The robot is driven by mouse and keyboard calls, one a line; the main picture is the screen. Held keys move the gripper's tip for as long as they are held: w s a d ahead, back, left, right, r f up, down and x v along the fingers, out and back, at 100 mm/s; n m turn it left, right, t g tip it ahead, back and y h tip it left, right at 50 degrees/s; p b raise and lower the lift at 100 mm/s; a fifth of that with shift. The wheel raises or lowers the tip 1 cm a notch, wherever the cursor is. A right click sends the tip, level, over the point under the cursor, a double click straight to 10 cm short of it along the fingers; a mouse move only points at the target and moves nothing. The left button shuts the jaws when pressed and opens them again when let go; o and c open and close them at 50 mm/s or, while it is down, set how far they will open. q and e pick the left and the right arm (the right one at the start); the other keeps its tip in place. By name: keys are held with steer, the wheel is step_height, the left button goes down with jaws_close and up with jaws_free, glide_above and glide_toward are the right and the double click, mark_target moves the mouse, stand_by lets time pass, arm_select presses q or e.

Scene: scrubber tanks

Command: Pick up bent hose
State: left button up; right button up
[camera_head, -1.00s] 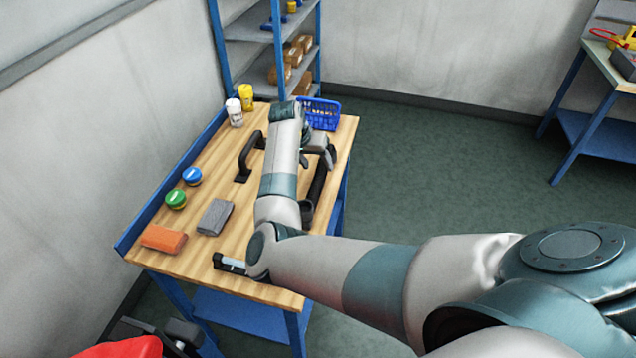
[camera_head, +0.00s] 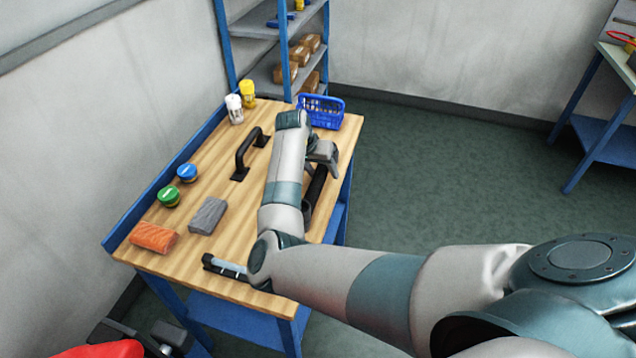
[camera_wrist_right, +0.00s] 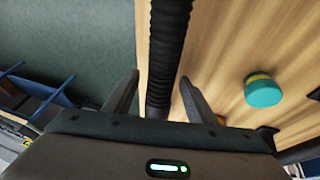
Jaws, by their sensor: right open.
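A black ribbed hose (camera_wrist_right: 168,50) runs along the edge of the wooden table in the right wrist view. In the head view its dark tube (camera_head: 316,186) lies near the table's right edge, partly hidden by my right arm. My right gripper (camera_wrist_right: 160,80) is open, with one finger on each side of the hose. In the head view the right gripper (camera_head: 326,158) is over the far end of the tube. I cannot tell whether the fingers touch it.
On the wooden table (camera_head: 165,215) are a black handle (camera_head: 243,152), a blue basket (camera_head: 322,110), white and yellow bottles, green and blue jars, and orange and grey blocks. A teal-topped round thing (camera_wrist_right: 263,90) is beside the hose. Floor is clear right of the table.

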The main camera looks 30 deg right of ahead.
steer(key=c, duration=1.1)
steer(key=shift+c, duration=0.7)
arm_select(q)
steer(key=shift+r, duration=0.15)
arm_select(e)
steer(key=shift+d+r, duration=0.1)
